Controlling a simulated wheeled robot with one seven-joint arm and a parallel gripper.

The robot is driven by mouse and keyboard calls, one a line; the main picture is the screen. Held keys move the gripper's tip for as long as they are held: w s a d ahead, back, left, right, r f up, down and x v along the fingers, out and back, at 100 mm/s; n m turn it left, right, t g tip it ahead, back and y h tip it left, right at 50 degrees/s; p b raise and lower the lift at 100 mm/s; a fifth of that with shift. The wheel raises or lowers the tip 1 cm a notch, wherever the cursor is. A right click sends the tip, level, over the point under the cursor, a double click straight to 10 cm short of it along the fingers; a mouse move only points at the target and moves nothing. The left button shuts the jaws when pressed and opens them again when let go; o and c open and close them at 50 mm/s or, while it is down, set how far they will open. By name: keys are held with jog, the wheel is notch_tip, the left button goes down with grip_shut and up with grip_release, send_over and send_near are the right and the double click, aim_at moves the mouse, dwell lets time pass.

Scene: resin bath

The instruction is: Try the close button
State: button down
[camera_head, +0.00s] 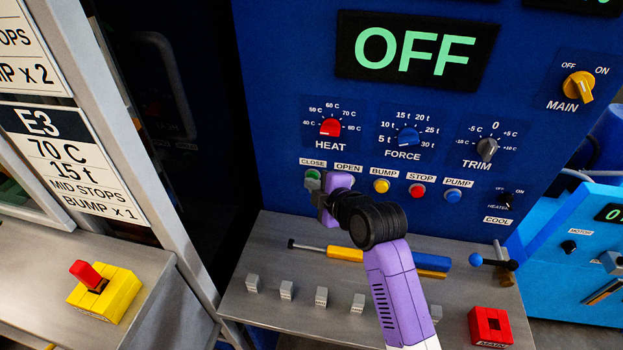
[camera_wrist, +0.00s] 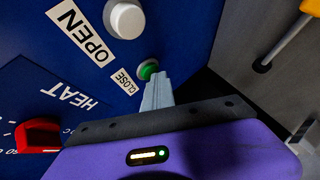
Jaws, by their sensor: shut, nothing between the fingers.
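The green close button (camera_head: 312,174) sits under its CLOSE label at the left end of the button row on the blue panel. In the wrist view the green button (camera_wrist: 148,69) shows just beyond the fingertips. My gripper (camera_head: 313,184) is shut and empty, with its fingertips right at the button's lower edge. The grey fingers also show in the wrist view (camera_wrist: 156,82). I cannot tell whether they touch the button. The white open button (camera_wrist: 125,19) is beside it, and my wrist hides it in the head view.
The display (camera_head: 416,50) reads OFF. The bump (camera_head: 381,186), stop (camera_head: 417,190) and pump (camera_head: 453,196) buttons continue the row. The orange MAIN knob (camera_head: 578,87) is at upper right. A grey shelf (camera_head: 270,312) below holds small grey blocks, a yellow-and-blue tool and a red block (camera_head: 489,327).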

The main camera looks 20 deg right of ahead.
jog(key=shift+s+a+p, duration=0.4)
jog(key=shift+s+a, duration=0.1)
jog(key=shift+s, duration=0.25)
jog(key=shift+s+a+p, duration=0.45)
jog(key=shift+s+a, duration=0.3)
jog(key=shift+s, duration=0.3)
jog(key=shift+s+a+p, duration=0.45)
jog(key=shift+s+a, duration=0.25)
jog(key=shift+s, duration=0.3)
